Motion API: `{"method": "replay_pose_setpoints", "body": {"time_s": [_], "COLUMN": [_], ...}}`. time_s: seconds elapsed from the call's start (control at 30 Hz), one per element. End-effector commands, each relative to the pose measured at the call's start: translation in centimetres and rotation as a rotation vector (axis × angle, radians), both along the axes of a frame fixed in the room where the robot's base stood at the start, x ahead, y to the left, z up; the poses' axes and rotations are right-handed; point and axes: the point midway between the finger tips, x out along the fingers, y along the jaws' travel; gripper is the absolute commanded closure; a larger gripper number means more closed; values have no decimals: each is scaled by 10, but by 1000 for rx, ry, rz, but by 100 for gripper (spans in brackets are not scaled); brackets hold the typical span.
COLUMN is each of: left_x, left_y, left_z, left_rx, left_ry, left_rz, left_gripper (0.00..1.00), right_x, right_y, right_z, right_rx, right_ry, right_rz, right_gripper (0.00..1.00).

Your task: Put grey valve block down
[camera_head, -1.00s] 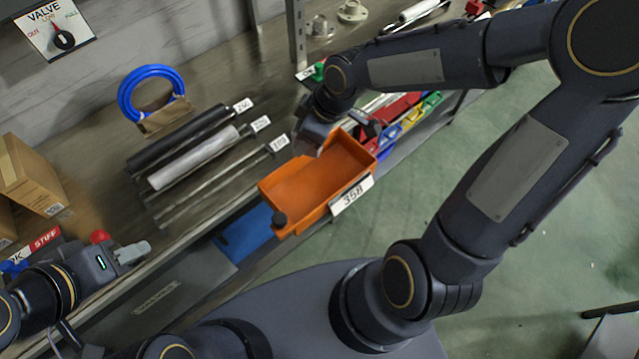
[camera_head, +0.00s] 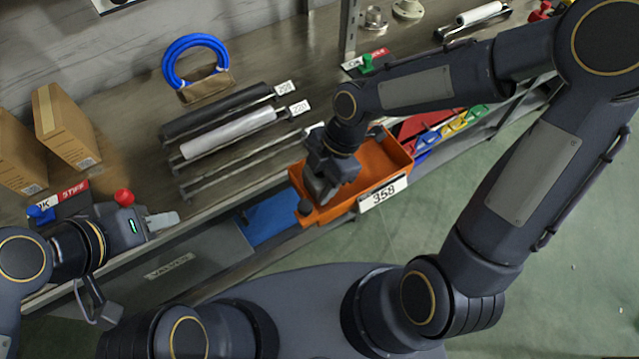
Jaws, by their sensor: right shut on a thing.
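My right gripper (camera_head: 318,192) points down over the left part of the orange bin (camera_head: 384,158) labelled 358. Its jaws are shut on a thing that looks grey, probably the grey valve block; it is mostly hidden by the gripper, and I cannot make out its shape. I cannot tell whether it touches the bin floor. My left gripper (camera_head: 160,222) is at the lower left by the shelf edge, with a light grey tip; whether its jaws are open is unclear.
Several rollers lie on the shelf (camera_head: 250,180), beside a blue ring (camera_head: 196,42). Cardboard boxes (camera_head: 66,125) stand at the left. A red knob (camera_head: 124,196) is behind my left gripper. Coloured bins (camera_head: 468,117) are to the right of the orange bin, a blue bin (camera_head: 272,219) below left.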

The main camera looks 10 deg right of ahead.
Motion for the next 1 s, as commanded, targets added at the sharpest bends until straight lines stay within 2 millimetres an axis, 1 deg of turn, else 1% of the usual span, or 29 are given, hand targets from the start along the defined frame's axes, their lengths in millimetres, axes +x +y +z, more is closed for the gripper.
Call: {"method": "replay_pose_setpoints", "body": {"time_s": [0.03, 0.1, 0.17, 0.43, 0.57, 0.6, 0.7, 0.73, 1.0], "left_x": [0, 0, 0, 0, 0, 0, 0, 0, 0], "left_y": [0, 0, 0, 0, 0, 0, 0, 0, 0], "left_z": [-1, -1, -1, -1, -6, -4, -4, -4, -3], "left_rx": [0, 0, 0, 0, 0, 0, 0, 0, 0], "left_ry": [0, 0, 0, 0, 0, 0, 0, 0, 0], "left_rz": [0, 0, 0, 0, 0, 0, 0, 0, 0], "left_gripper": [64, 64, 64, 64, 64, 64, 64, 64, 64], "right_x": [-1, -1, 0, 0, 0, 0, 0, 0, 0], "right_y": [0, 0, 0, 0, 0, 0, 0, 0, 0], "right_z": [-9, -18, -22, -24, -29, -27, -27, -27, -26], "right_rx": [-1, 0, 0, 0, 0, 0, 0, 0, 0], "right_ry": [6, 5, 2, 0, 0, 0, 0, 0, 1], "right_rz": [1, 1, 0, -1, -1, -1, -1, -1, -2], "right_gripper": [79, 79, 79, 79, 79, 44, 31, 27, 27]}}
